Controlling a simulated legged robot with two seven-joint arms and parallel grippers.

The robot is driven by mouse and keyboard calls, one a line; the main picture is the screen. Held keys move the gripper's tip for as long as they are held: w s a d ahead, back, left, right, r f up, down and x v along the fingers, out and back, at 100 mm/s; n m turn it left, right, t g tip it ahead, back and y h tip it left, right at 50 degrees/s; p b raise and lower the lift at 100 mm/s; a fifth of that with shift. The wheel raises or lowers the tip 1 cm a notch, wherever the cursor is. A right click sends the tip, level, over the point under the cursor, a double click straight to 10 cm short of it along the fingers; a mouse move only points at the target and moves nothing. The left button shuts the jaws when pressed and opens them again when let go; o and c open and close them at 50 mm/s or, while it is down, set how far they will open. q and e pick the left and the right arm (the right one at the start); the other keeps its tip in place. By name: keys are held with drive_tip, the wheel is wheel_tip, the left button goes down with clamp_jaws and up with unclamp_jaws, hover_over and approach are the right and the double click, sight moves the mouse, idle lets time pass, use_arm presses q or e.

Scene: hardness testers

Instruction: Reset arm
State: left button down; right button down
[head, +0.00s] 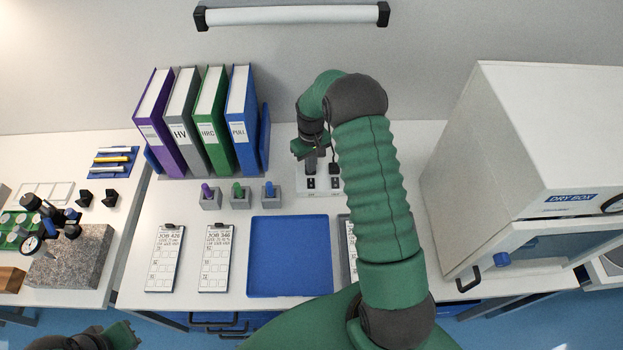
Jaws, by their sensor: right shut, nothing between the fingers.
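My right arm rises from the bottom and reaches over the middle of the table, bending at a dark joint. Its gripper (310,170) points down, shut and empty, at a white block with black sockets (320,184) at the back of the table. Whether it touches the block cannot be told. Only a dark and green piece of my left arm shows at the bottom left edge; its fingers cannot be made out.
Purple, grey, green and blue binders (242,118) stand at the back left. Small colour-knobbed blocks (238,198), job clipboards (215,262) and an empty blue tray (290,257) lie in front. A dry box (545,150) stands right; a granite block (75,262) is left.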

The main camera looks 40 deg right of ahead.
drive_tip(key=shift+r+p, duration=0.4)
drive_tip(key=shift+r, duration=0.45)
drive_tip(key=shift+f, duration=0.1)
